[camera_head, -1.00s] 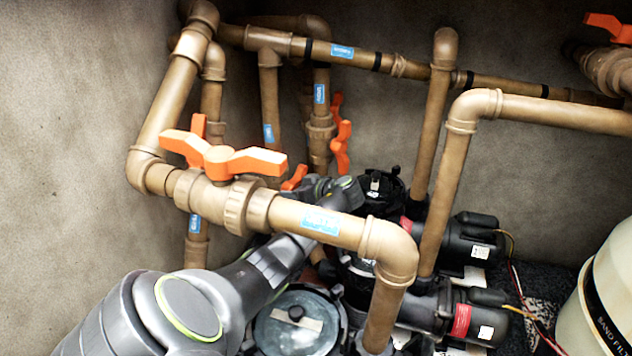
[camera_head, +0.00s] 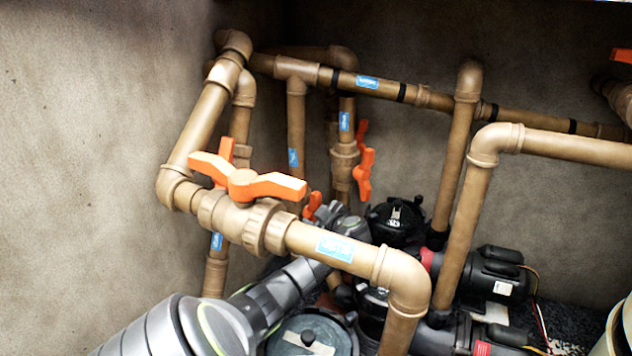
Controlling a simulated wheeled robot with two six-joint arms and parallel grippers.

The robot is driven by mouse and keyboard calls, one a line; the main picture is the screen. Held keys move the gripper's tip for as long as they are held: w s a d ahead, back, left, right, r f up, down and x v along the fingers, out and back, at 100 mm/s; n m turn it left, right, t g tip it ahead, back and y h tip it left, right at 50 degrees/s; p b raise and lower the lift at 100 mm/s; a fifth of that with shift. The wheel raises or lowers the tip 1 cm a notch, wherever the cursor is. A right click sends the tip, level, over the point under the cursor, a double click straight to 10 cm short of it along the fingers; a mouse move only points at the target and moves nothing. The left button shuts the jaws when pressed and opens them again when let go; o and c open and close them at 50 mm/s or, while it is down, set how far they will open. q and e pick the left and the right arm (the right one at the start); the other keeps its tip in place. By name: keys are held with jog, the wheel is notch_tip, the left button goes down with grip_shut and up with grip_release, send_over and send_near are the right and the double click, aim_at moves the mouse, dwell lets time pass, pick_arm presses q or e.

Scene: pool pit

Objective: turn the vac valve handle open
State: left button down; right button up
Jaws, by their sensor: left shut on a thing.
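My left arm comes in from the lower left and passes under the front brown pipe. My left gripper (camera_head: 328,212) is behind that pipe, partly hidden by it. It is at a small orange valve handle (camera_head: 312,204), of which only a part shows, and is shut on it. The fingertips are hard to make out. A large orange handle (camera_head: 246,183) sits on the front pipe's valve, lying roughly along the pipe. Another orange handle (camera_head: 364,172) stands upright on a back pipe. I cannot read which label says vac. My right gripper is not in view.
The front pipe (camera_head: 330,246) with its blue label crosses over my arm. Black pumps (camera_head: 485,275) and a round pump lid (camera_head: 308,338) are below. Upright pipes stand close behind. A pale tank (camera_head: 616,330) is at the lower right edge. The left wall is bare.

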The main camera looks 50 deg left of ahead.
pick_arm(q)
jog(key=shift+a+r, duration=0.1)
jog(key=shift+r, duration=0.15)
jog(key=c, duration=1)
grip_release()
jog(key=shift+c, duration=0.2)
jog(key=shift+o, duration=0.9)
jog(key=shift+s, duration=0.15)
jog(key=shift+f, duration=0.1)
